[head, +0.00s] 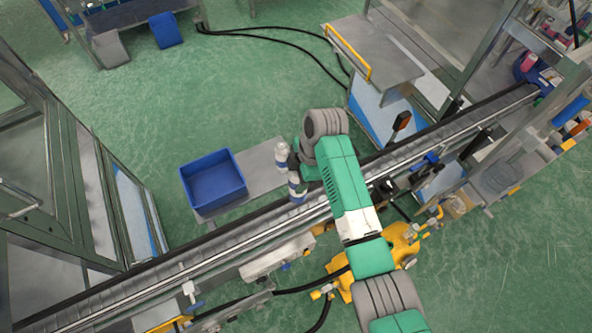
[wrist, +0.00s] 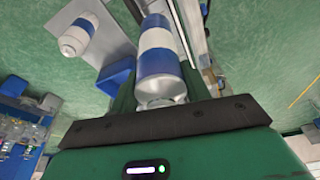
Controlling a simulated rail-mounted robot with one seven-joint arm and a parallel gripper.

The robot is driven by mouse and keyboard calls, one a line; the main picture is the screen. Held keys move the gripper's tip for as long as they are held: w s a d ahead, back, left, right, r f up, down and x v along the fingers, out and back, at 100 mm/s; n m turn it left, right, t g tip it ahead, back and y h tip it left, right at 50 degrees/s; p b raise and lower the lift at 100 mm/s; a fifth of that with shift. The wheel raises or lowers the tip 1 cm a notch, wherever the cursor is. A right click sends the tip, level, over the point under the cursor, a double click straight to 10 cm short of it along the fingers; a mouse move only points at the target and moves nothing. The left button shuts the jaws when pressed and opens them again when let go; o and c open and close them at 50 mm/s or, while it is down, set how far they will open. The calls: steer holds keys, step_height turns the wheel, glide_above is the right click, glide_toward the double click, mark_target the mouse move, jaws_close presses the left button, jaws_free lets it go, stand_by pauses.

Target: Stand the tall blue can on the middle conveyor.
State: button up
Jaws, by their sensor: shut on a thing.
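My gripper (wrist: 160,98) is shut on a blue can with a white band (wrist: 160,45), one green finger on each side of it. The can's silver end is nearest the wrist camera. My gripper is mostly hidden by my arm there. A second blue-and-white can (wrist: 76,38) is on a grey surface to the left in the wrist view; it also appears in the head view (head: 282,153).
A blue bin (head: 213,181) sits on a grey side table (head: 262,165) next to the conveyor. A metal cabinet with a yellow handle (head: 375,55) stands behind the belt. Yellow machinery (head: 400,245) is close on the front side. The belt left of the held can looks clear.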

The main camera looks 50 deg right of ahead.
step_height(320, 180, down, 4)
steer(key=shift+r+b, duration=0.15)
steer(key=shift+b, duration=0.75)
step_height(320, 180, down, 9)
steer(key=b, duration=0.7)
steer(key=shift+f+b, duration=0.4)
steer(key=shift+f, duration=0.1)
steer(key=o, duration=1.3)
steer(key=v, duration=0.7)
steer(key=shift+r, duration=0.4)
